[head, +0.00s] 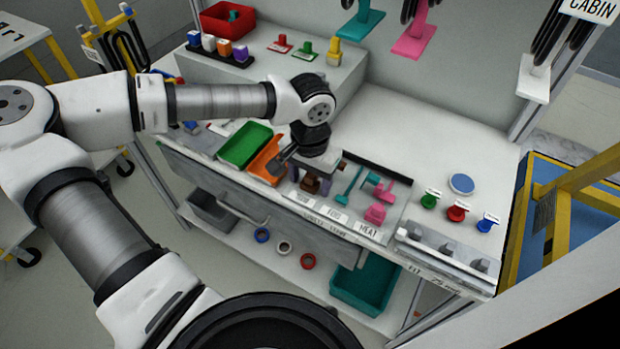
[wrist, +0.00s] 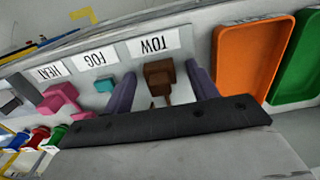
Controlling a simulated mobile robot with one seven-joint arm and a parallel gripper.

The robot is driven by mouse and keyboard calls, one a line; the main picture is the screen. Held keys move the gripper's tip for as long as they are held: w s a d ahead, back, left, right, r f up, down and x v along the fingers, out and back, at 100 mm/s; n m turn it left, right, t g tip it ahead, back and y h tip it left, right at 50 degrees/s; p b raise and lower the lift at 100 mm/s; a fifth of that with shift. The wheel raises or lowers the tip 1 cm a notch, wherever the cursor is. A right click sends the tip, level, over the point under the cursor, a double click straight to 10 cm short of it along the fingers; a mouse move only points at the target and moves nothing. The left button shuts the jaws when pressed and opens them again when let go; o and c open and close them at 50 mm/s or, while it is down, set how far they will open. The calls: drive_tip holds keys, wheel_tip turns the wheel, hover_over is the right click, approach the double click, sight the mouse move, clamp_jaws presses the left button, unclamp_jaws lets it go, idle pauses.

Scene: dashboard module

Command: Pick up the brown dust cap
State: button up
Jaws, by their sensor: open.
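The brown dust cap (wrist: 158,76) lies near the TOW label in the wrist view. It has a blocky end and a narrower part toward my gripper. In the head view the brown cap (head: 310,184) shows below my gripper, partly hidden by it. My gripper (head: 313,178) is open over the tray. In the wrist view the two purple-grey fingers of my gripper (wrist: 160,82) stand on either side of the cap, with gaps visible. I cannot tell how deep the fingers reach around it.
Beside the cap lie a teal piece (head: 349,186) and a pink piece (head: 376,214). Orange (head: 262,168) and green (head: 240,147) trays stand to the left. Green, red and blue knobs (head: 457,212) stand at the right.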

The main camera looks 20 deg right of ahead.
drive_tip(key=shift+c, duration=0.2)
drive_tip(key=c, duration=1.2)
drive_tip(key=shift+o, duration=0.2)
